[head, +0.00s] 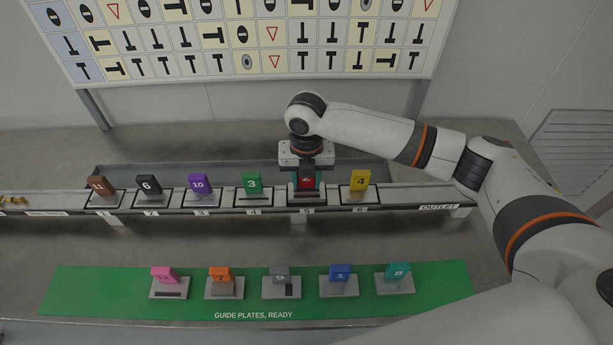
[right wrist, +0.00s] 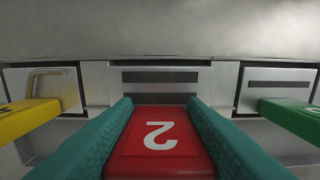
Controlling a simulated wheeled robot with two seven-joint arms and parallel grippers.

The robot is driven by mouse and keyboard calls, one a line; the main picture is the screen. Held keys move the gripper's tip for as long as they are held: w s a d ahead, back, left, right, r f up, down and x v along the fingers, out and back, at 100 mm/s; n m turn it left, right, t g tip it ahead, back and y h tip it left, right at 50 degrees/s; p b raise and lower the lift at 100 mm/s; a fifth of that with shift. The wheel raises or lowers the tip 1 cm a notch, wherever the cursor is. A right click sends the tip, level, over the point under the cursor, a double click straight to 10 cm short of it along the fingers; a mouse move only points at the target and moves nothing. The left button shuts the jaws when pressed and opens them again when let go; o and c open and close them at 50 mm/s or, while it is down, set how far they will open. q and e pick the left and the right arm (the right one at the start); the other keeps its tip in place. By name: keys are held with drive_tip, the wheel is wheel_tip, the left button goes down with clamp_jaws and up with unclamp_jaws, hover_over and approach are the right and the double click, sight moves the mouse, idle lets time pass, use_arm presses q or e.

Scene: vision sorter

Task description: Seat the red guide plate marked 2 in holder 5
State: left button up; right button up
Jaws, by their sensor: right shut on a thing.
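The red guide plate marked 2 (head: 307,183) is between the fingers of my right gripper (head: 306,180), over holder 5 (head: 306,199) in the rail. In the right wrist view the red plate (right wrist: 160,142) fills the lower middle, its 2 upside down, with a teal finger against each side. Grey metal with two dark slots (right wrist: 160,76) shows just beyond it. The plate's lower edge is hidden, so I cannot tell whether it is in the holder's slot or above it. My left gripper is not in view.
Holder 4 beside it bears the green plate 3 (head: 252,183); holder 6 bears the yellow plate 4 (head: 360,180). Purple 10 (head: 199,184), black 6 (head: 150,184) and a brown plate (head: 101,185) stand further left. Several plates stand on the green mat (head: 447,287) in front.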

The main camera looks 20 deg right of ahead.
drive_tip(key=shift+p, duration=0.4)
idle(0.3)
drive_tip(key=shift+f, duration=0.6)
idle(0.5)
drive_tip(key=shift+f, duration=0.2)
idle(0.6)
drive_tip(key=o, duration=1.6)
drive_tip(key=shift+o, duration=0.2)
wheel_tip(320, 180, up, 8)
drive_tip(key=p, duration=0.8)
